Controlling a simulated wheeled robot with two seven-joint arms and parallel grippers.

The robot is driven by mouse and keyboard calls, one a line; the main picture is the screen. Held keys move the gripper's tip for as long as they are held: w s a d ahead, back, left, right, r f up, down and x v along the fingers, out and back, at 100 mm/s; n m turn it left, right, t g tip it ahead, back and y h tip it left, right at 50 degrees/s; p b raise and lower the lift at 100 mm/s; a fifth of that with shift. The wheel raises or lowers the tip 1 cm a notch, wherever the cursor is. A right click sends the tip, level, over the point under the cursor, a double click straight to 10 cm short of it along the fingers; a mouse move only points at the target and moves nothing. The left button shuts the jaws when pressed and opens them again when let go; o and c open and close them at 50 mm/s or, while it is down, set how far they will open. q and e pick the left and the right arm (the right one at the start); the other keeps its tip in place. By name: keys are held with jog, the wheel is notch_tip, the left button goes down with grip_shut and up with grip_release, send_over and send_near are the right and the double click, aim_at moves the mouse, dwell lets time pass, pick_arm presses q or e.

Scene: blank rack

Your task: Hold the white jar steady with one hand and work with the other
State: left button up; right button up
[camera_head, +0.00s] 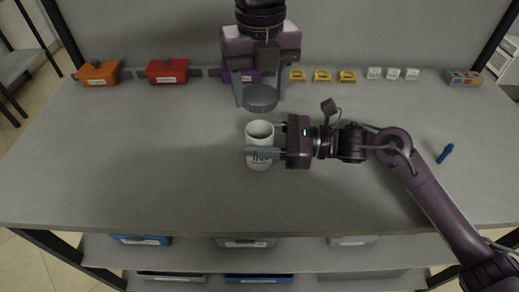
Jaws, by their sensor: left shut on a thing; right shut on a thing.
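The white jar (259,133) stands upright on the grey table near its middle, with dark lettering on its front and its mouth uncovered. My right gripper (262,141) reaches in from the right and is shut around the jar's body, one finger across the front. My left gripper (261,92) comes down from the top and is shut on a round dark grey lid (261,99). The lid is held level behind and above the jar, apart from it. The jar's inside is only partly visible.
Along the back edge of the table (130,160) stand an orange bin (98,75), a red bin (167,72), a purple bin partly hidden, several yellow items (321,76) and white blocks (392,74). A blue object (445,153) lies at right. The left side is clear.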

aim_at(261, 123)
jog(key=shift+c, duration=0.8)
pick_arm(q)
jog(key=shift+f, duration=2.5)
jog(key=shift+f, duration=0.9)
jog(key=shift+f, duration=0.5)
